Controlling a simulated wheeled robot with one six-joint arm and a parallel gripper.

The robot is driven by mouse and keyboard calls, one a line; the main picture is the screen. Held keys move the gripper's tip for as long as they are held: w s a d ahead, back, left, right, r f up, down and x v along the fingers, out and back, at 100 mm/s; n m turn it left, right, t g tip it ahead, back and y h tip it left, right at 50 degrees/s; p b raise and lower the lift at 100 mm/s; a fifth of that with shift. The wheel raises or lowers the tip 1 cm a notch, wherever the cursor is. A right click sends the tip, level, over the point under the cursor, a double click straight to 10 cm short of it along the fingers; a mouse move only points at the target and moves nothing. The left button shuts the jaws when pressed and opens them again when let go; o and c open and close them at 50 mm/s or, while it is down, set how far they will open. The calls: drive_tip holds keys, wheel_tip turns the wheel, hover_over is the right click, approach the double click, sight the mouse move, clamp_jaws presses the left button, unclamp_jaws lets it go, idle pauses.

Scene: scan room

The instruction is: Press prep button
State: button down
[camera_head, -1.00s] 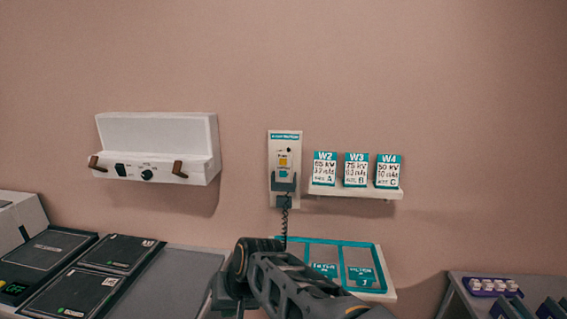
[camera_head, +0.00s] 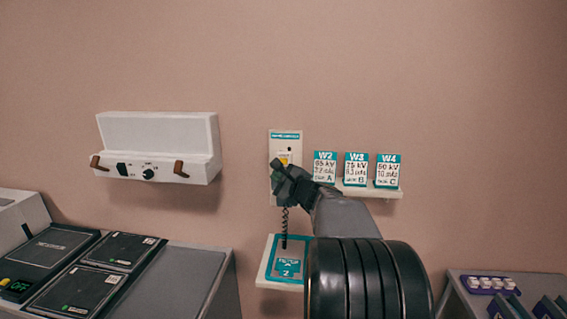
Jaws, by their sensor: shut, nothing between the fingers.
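A pale wall panel (camera_head: 285,136) with a teal label at its top is fixed to the wall. A yellow button (camera_head: 284,158) shows in its upper half, just above my gripper. The panel's lower middle, with its teal marking and holder, is hidden behind my gripper. My gripper (camera_head: 277,166) is shut and empty, raised in front of the panel with its tip close below the yellow button. I cannot tell whether it touches the panel. A black coiled cord (camera_head: 285,222) hangs below the panel.
Cards W2 (camera_head: 325,167), W3 (camera_head: 356,169) and W4 (camera_head: 388,170) stand on a small shelf right of the panel. A teal-edged tray (camera_head: 266,272) sits below, partly behind my arm. A white wall unit (camera_head: 158,150) with brown handles hangs at left. Bare wall lies between.

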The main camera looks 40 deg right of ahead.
sight(284, 161)
drive_tip(key=shift+w, duration=0.1)
drive_tip(key=w+d+p, duration=0.4)
drive_tip(key=w+d, duration=0.2)
idle(0.7)
drive_tip(key=shift+w+d, duration=0.1)
drive_tip(key=shift+w, duration=0.1)
idle(1.9)
drive_tip(key=shift+w+d, duration=0.2)
drive_tip(key=shift+w+d, duration=0.35)
idle(1.0)
idle(0.4)
drive_tip(key=shift+s+a+b, duration=0.65)
drive_tip(key=shift+b, duration=0.35)
